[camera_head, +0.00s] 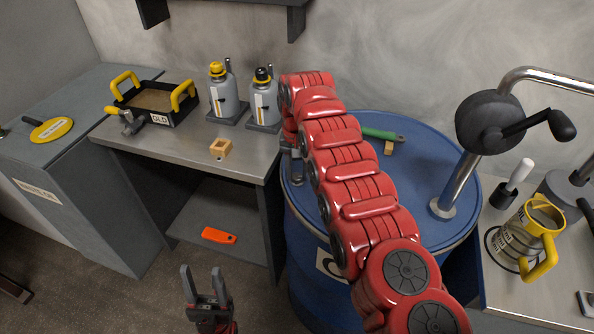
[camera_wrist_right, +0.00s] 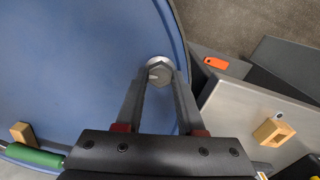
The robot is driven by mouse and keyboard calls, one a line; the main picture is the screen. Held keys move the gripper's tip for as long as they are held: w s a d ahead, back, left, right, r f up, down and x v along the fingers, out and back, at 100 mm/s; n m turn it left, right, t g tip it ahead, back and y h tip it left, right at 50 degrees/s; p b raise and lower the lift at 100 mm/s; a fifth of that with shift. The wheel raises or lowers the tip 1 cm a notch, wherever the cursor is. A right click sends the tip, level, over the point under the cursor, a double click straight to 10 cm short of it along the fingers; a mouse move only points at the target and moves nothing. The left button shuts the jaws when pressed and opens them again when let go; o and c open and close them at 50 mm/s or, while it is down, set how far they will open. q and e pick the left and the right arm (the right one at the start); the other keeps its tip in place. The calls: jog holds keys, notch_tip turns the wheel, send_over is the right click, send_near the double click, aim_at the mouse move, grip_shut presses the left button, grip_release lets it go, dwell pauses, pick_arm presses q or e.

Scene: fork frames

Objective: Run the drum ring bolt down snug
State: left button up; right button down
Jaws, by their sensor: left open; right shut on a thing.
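The blue drum (camera_head: 430,225) stands in the middle, and its lid fills the left of the right wrist view (camera_wrist_right: 70,70). The drum ring bolt (camera_wrist_right: 160,71) shows a grey hex head on a round collar near the lid's edge. My right gripper (camera_wrist_right: 161,80) is shut on the bolt head, one finger on each side. In the head view my right arm reaches over the drum, and its gripper (camera_head: 294,168) at the left rim hides the bolt. My left gripper (camera_head: 202,270) is open and empty above the floor, left of the drum.
A green-handled tool (camera_head: 382,134) and a wooden block (camera_head: 388,148) are on the lid. A crank pump (camera_head: 487,122) rises from its right side. The left bench holds bottles (camera_head: 222,90), a tray (camera_head: 158,104) and a small wooden block (camera_head: 220,149). An orange item (camera_head: 219,236) lies below.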

jog(key=m, duration=0.3)
jog(key=shift+w+r+m, duration=0.15)
jog(key=shift+r+m, duration=0.1)
jog(key=shift+m, duration=0.15)
jog(key=m, duration=0.3)
jog(key=shift+m, duration=0.3)
jog(key=m, duration=0.6)
jog(key=shift+m, duration=0.6)
jog(key=c, duration=0.6)
grip_release()
jog(key=shift+o, duration=0.4)
jog(key=shift+f, duration=0.1)
